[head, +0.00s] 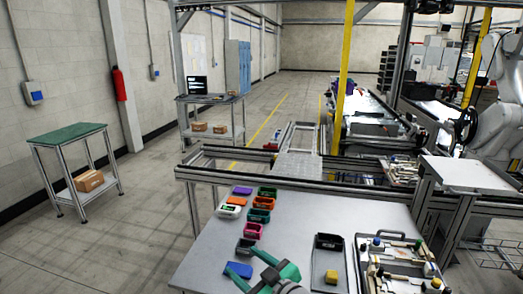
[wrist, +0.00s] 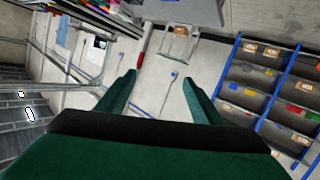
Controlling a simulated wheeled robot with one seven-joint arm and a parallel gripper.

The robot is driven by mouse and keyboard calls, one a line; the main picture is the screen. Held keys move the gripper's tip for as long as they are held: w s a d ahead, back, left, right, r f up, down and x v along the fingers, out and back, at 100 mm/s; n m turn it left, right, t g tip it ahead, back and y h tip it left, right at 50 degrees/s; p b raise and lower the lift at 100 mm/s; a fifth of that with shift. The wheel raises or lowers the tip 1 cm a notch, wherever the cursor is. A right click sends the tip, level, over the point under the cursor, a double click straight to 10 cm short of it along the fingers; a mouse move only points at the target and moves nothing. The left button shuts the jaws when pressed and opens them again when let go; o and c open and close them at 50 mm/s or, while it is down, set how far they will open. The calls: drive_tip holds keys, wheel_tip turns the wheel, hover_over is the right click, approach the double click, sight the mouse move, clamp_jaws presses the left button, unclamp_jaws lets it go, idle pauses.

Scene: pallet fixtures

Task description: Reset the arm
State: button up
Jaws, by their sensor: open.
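My gripper (head: 258,270) is at the front edge of the head view, above the near part of the grey worktable (head: 200,250). Its green fingers also show in the wrist view (wrist: 159,79), spread apart with nothing between them. The wrist camera looks out level across the room, tilted, towards a wall and shelves rather than down at the table. Most of my arm is out of the head view.
Small coloured bins (head: 261,215) stand on the worktable, with a blue one (head: 238,270) beside my gripper. A dark tray (head: 328,241) holds a yellow block (head: 331,276). A pallet fixture (head: 400,262) lies at right. A blue-framed bin rack (wrist: 228,65) shows in the wrist view.

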drive_tip(key=s+a+f+m+t+h, duration=0.2)
drive_tip(key=s+f+m+t+h, duration=0.45)
drive_tip(key=s+f+m, duration=0.9)
drive_tip(key=s+d+f+n+g+h, duration=0.1)
drive_tip(key=s+d+f+n, duration=0.1)
drive_tip(key=s, duration=1.1)
drive_tip(key=s+d+f+n+g+h, duration=0.1)
drive_tip(key=s+d+n+g+h, duration=0.1)
drive_tip(key=s, duration=1.2)
drive_tip(key=shift+s+d+f+n, duration=0.15)
drive_tip(key=shift+d+f+n, duration=0.25)
drive_tip(key=shift+d+n, duration=0.5)
